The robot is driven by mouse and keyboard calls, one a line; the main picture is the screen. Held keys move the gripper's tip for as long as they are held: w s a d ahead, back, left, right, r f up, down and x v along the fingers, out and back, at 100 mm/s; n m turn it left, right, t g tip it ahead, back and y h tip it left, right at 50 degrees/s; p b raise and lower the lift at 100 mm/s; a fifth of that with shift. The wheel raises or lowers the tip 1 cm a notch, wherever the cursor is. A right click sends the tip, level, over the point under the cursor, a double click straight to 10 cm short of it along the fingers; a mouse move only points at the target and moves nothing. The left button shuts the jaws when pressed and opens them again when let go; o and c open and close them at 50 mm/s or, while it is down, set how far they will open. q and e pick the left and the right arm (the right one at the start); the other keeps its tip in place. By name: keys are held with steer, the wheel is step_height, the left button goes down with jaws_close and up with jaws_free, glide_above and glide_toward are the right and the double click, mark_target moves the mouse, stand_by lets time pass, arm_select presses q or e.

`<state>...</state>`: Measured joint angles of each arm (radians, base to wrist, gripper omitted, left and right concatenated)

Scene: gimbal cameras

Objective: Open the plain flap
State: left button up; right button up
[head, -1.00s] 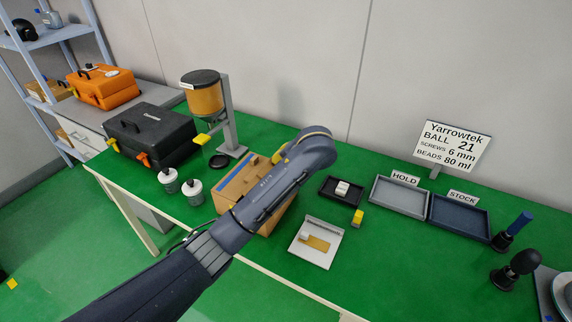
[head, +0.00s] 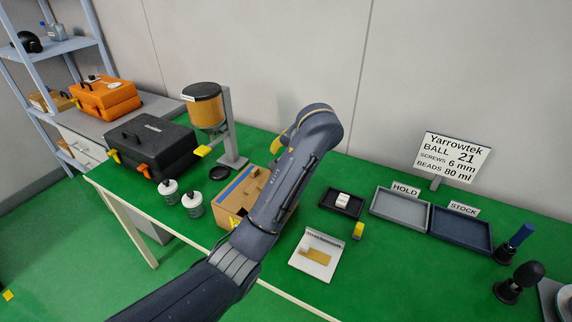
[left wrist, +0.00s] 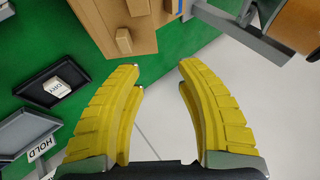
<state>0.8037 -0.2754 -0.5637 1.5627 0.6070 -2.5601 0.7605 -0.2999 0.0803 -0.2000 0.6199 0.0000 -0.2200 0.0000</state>
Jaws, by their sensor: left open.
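The tan box (head: 232,199) stands on the green bench, partly hidden behind my left arm. A blue strip (head: 237,181) runs along its left part, and a small wooden block sits on its top. In the left wrist view, the box (left wrist: 144,38) is at the top, with wooden blocks on its tan face. I cannot tell for sure which part is the plain flap. My left gripper (left wrist: 160,68) is open and empty, its yellow fingers apart and clear of the box. In the head view its fingers are mostly hidden by the arm. My right gripper is not in view.
A dispenser on a stand (head: 207,105) is behind the box, and two white jars (head: 192,204) stand left of it. A black case (head: 150,146) is farther left.

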arm_select(q)
steer(key=shift+r, duration=0.7)
